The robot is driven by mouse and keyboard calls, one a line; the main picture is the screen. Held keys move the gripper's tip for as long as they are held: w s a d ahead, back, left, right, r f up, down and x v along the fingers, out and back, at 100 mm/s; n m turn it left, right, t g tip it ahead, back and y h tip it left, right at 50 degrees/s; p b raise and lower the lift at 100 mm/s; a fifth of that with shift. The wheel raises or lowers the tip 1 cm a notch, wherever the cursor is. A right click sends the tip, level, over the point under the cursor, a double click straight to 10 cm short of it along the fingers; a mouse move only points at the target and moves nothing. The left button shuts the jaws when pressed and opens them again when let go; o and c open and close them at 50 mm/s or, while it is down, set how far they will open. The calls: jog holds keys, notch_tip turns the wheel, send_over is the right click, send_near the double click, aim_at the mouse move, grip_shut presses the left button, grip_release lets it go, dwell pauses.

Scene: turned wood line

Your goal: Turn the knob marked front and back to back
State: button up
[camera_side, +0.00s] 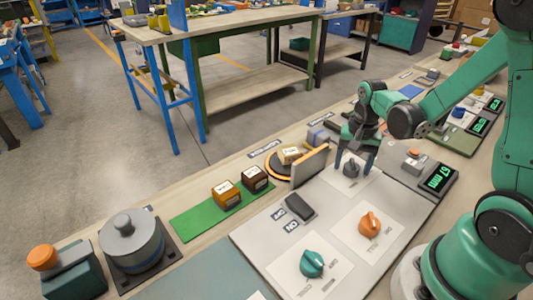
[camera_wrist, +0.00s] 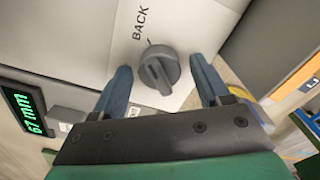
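The grey knob (camera_wrist: 158,70) sits on a white plate, with the word BACK (camera_wrist: 140,24) printed above it in the wrist view. The knob's raised bar runs roughly up and down in that view, slightly tilted; I cannot tell which end is its pointer. The word front is not visible. My gripper (camera_wrist: 163,88) is open, with one finger on each side of the knob and a gap on both sides. In the side view the grey knob (camera_side: 351,168) shows between the fingers of my gripper (camera_side: 356,166), which points down at it.
An orange knob (camera_side: 369,225), a teal knob (camera_side: 312,263) and a dark rocker switch (camera_side: 300,206) sit on the same panel. An upright board (camera_side: 310,166) stands just left of my gripper. A green display reading 67 mm (camera_side: 440,177) is to the right.

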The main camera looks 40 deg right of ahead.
aim_at(353, 162)
dwell(0.3)
jog(key=shift+r, duration=2.8)
jog(key=a+r+n+t, duration=0.6)
jog(key=a+n+t, duration=0.1)
jog(key=a+n, duration=0.4)
jog(key=shift+w+a+r+n, duration=0.15)
jog(key=shift+a+r+n, duration=0.15)
jog(key=shift+a+n, duration=0.1)
